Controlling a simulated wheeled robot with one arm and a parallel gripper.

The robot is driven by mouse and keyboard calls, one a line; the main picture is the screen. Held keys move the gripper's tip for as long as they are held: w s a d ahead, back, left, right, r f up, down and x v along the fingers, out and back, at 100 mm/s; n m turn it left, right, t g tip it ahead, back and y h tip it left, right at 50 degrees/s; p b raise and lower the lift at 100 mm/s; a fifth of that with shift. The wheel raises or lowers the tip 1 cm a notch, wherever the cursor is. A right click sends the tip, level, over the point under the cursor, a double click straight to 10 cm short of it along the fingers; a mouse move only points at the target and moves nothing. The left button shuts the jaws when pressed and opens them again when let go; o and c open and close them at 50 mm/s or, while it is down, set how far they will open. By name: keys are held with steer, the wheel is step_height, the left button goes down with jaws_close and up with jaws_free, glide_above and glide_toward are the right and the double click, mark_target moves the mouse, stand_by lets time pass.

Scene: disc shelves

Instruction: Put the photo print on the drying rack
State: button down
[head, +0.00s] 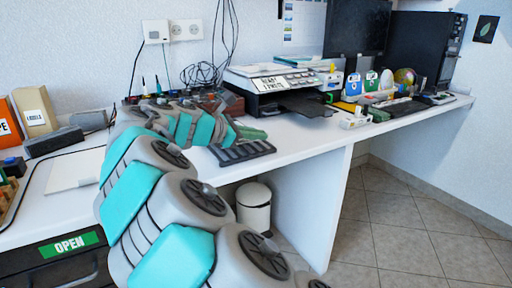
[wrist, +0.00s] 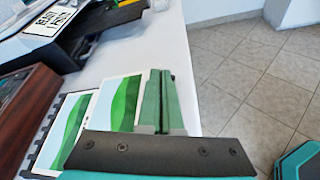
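My gripper (wrist: 161,72) shows in the wrist view as two narrow green fingers close together, with only a thin dark line between them. I see no print sticking out from between them. In the head view my gripper (head: 262,137) is low over the desk, just behind the dark slatted drying rack (head: 243,153). In the wrist view a photo print (wrist: 118,98) with green hills and a white border lies just left of the fingers. A second similar print (wrist: 62,132) lies further left, beside a dark toothed edge. My palm hides their lower parts.
A printer (head: 275,82) with a dark output tray (head: 308,104) stands behind the gripper. A brown box (wrist: 30,110) is at the left in the wrist view. The desk's front edge is close to the rack, with a bin (head: 254,208) below. Bare white desk lies beyond the fingers.

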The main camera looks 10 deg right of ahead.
step_height(320, 180, down, 3)
steer(key=shift+r+b, duration=0.1)
steer(key=shift+b, duration=0.9)
steer(key=shift+r, duration=0.1)
steer(key=c, duration=1.1)
jaws_free()
steer(key=shift+s+a, duration=0.1)
steer(key=p+v, duration=0.1)
steer(key=v, duration=0.9)
steer(key=shift+s+a+r, duration=0.1)
steer(key=shift+a+r, duration=0.1)
steer(key=shift+a, duration=0.05)
steer(key=shift+s+a+r, duration=0.2)
steer(key=shift+s+a, duration=0.15)
steer(key=shift+a, duration=0.15)
